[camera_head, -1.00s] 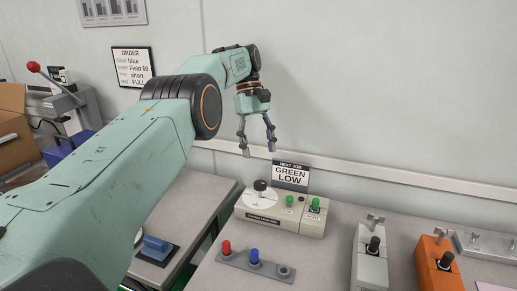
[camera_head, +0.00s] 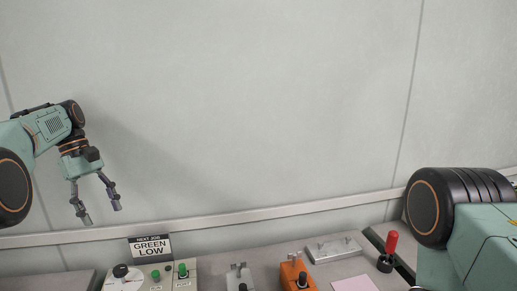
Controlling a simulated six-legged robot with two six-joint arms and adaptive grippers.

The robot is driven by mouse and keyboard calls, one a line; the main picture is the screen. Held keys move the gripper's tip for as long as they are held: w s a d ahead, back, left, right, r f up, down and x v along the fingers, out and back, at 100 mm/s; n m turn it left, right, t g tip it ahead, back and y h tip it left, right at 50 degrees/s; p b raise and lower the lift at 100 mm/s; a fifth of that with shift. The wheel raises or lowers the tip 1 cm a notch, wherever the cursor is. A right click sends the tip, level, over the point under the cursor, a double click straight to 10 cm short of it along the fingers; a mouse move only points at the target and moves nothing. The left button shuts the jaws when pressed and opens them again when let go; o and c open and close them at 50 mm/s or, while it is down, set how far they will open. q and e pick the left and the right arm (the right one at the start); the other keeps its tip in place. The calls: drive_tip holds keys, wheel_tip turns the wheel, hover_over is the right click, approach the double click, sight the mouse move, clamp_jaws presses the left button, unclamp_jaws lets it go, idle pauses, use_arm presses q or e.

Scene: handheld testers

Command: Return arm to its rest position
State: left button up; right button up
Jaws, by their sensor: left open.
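My left gripper (camera_head: 100,213) hangs at the left of the head view, fingers pointing down and spread apart, with nothing between them. It is above and to the left of the beige tester box (camera_head: 178,285), apart from it. My left arm (camera_head: 35,135) comes in from the left edge. My right arm (camera_head: 470,235) shows at the lower right as a black joint and a green link; its gripper is out of view.
A grey tester (camera_head: 240,278), an orange tester (camera_head: 294,277), a metal rack (camera_head: 333,248), a red-handled lever (camera_head: 390,246) and a pink sheet (camera_head: 354,285) stand along the bench. The wall above is bare.

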wheel_tip(320, 180, up, 3)
drive_tip(key=p, duration=0.2)
drive_tip(key=shift+p, duration=0.3)
